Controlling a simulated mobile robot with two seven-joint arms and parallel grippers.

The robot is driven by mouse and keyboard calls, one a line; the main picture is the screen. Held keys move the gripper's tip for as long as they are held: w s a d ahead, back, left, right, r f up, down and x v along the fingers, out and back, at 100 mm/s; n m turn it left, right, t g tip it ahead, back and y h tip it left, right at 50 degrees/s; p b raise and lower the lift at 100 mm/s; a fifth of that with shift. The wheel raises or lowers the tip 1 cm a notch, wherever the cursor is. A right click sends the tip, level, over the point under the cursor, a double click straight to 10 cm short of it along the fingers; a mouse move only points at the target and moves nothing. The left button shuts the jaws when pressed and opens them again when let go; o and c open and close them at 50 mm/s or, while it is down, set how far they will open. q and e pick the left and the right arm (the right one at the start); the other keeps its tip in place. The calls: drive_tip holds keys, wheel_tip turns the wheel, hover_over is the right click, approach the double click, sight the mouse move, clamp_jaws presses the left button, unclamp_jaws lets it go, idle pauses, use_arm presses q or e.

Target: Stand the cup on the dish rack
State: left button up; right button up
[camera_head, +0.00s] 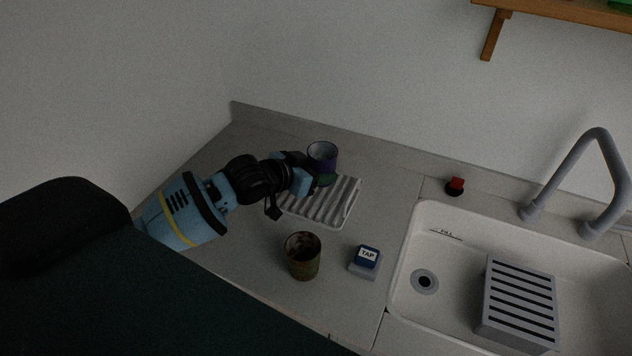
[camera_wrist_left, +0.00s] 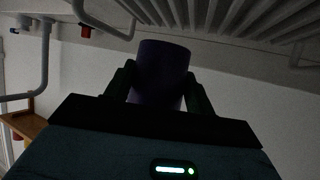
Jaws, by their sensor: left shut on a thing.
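A purple cup (camera_head: 322,157) is held in my left gripper (camera_head: 314,175), which is shut on it. In the head view the cup's open mouth faces up, at the back edge of the dish rack. The dish rack (camera_head: 342,208) is a pale ribbed tray on the counter; my gripper and wrist hide its back left part. In the left wrist view the cup (camera_wrist_left: 162,72) sits between the two fingers, with the ribbed rack (camera_wrist_left: 225,14) beyond it at the top. Whether the cup touches the rack I cannot tell. My right gripper is not in view.
A brown-olive cup (camera_head: 303,262) stands in front of the rack. A blue box marked TAP (camera_head: 366,258) is to its right. A white sink (camera_head: 408,240) with a grey slatted block (camera_head: 518,300) and a grey faucet (camera_head: 607,150) lies right. A red-topped knob (camera_head: 456,185) sits behind the sink.

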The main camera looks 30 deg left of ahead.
use_arm(q)
drive_tip(key=shift+f, duration=0.2)
drive_tip(key=shift+f, duration=1.8)
drive_tip(key=shift+f, duration=0.2)
drive_tip(key=o, duration=1.2)
